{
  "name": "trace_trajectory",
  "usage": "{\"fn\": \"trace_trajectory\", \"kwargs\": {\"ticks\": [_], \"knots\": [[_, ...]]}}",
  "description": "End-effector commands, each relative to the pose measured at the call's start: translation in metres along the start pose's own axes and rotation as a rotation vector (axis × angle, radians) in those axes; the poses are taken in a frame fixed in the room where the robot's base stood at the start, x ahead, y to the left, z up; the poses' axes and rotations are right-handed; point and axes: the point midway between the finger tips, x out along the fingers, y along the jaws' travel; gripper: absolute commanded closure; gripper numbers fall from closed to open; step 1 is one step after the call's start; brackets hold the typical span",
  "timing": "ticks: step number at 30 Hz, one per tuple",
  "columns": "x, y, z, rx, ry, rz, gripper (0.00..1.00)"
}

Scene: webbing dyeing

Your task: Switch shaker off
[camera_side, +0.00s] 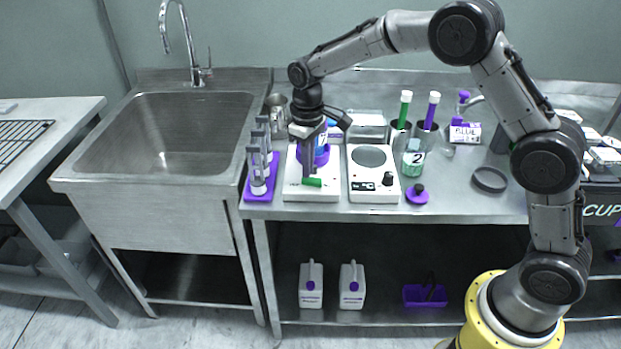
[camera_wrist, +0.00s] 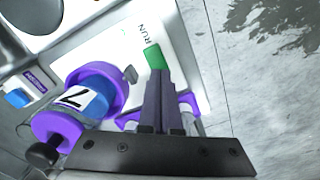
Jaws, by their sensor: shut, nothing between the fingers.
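The shaker (camera_side: 295,188) is a white box on the steel bench, left of a similar white device. A purple holder on it carries a bottle with blue liquid and a numbered label (camera_wrist: 82,100). Its green switch (camera_side: 312,182) is at the front and shows in the wrist view (camera_wrist: 154,56) beside the word RUN. My gripper (camera_side: 308,172) points down over the shaker's front, shut and empty. In the wrist view its fingertips (camera_wrist: 156,80) are right at the switch; I cannot tell whether they touch. My gripper partly hides the bottle in the side view.
A white device with a round plate and black knob (camera_side: 374,172) stands close right. A purple rack of tubes (camera_side: 260,190) stands close left, beside the sink (camera_side: 165,135).

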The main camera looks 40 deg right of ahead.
Motion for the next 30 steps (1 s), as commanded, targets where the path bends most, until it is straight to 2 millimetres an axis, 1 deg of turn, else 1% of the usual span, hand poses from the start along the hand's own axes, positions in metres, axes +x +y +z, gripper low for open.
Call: {"fn": "trace_trajectory", "kwargs": {"ticks": [30], "knots": [[0.014,0.000,0.000,0.000,-0.001,0.000,1.00]]}}
